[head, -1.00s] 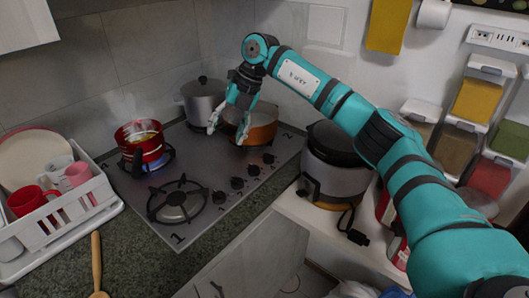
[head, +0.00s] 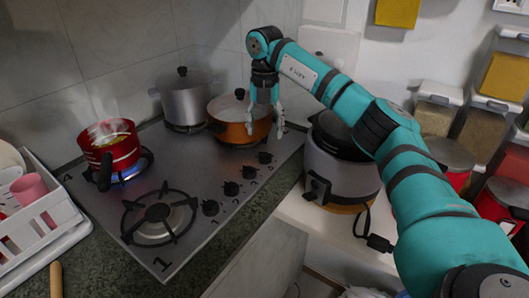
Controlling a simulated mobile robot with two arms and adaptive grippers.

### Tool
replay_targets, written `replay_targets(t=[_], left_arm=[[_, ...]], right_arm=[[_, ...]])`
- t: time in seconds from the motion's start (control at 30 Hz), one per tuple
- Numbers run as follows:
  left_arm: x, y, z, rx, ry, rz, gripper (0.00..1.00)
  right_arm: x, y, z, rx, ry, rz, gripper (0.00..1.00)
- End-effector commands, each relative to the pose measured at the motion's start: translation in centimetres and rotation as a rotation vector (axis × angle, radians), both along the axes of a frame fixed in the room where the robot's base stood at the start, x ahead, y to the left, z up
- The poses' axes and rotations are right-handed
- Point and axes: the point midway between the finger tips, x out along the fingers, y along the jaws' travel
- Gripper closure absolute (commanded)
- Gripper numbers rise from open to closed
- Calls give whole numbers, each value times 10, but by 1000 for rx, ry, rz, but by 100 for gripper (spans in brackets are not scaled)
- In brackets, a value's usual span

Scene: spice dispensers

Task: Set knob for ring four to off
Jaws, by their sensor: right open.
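The steel stove (head: 180,262) has a row of several black knobs along its right front edge. The nearest is one knob (head: 210,207), and the farthest is another knob (head: 265,158). Small digits beside them are hard to read. A blue flame burns on the ring under the red pot (head: 110,150), near a "4" on the stove corner. My right gripper (head: 266,129) is open and empty. It points down in front of the orange pot's right side, above and beyond the farthest knob. It touches no knob. My left gripper is not in view.
The orange pot (head: 228,130) and a grey lidded pot (head: 186,98) stand at the back. A bare front burner (head: 158,217) is at the near left. A rice cooker (head: 335,175) stands close right of the stove. A white dish rack (head: 45,235) is at the left.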

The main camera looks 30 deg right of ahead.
Motion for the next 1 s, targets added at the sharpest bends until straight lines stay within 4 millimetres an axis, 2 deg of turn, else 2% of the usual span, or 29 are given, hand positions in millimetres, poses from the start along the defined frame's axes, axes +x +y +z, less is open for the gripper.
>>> replay_targets(t=[0.03, 0.2, 0.3, 0.4, 0.6, 0.83, 1.0], left_arm=[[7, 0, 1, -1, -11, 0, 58], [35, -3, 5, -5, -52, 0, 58], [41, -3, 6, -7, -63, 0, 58], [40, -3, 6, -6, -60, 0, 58], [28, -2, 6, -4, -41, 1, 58], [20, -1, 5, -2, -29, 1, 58], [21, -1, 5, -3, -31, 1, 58]], right_arm=[[-1, -1, -13, -1, 4, -1, 40], [-1, 0, -47, 0, 2, 0, 40], [-1, 0, -62, 1, 2, 0, 40], [0, 0, -74, 1, 2, 0, 40], [0, 0, -83, 1, -1, 1, 40], [0, 0, -84, 1, -1, 1, 40], [0, 0, -84, 1, -1, 1, 63]])
